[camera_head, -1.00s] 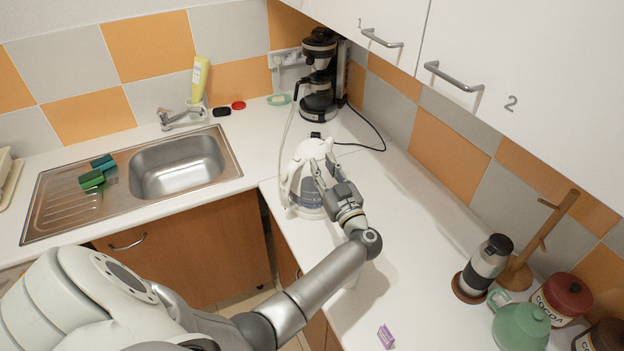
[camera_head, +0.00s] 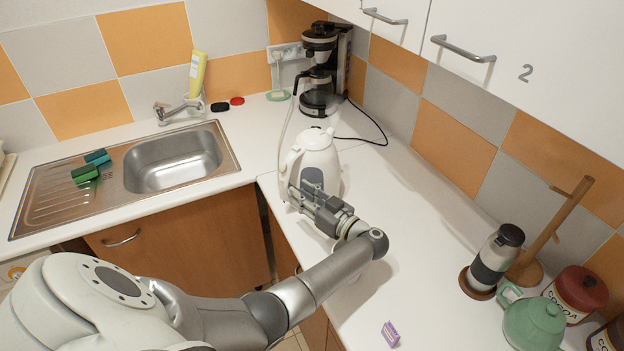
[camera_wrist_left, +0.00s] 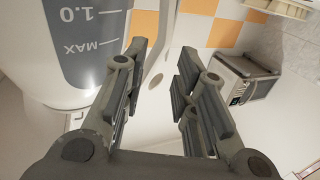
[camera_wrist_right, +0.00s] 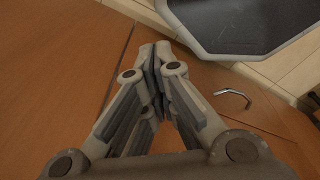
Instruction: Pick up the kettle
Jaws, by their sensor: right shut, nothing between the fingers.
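The kettle (camera_head: 317,155) is white with a grey level window and stands upright on the counter, its handle (camera_head: 290,165) at its left side. My left gripper (camera_head: 300,190) is low in front of the kettle, near the handle. In the left wrist view the gripper (camera_wrist_left: 162,52) is open, with the kettle body (camera_wrist_left: 80,45) beside its left finger. A white curved strip, apparently the handle (camera_wrist_left: 158,60), shows between the fingers; whether they touch it I cannot tell. My right gripper (camera_wrist_right: 156,52) is shut and empty, seen only in the right wrist view.
A coffee maker (camera_head: 320,70) stands behind the kettle, with a black cord on the counter. The sink (camera_head: 175,160) is to the left. The counter right of the kettle is clear.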

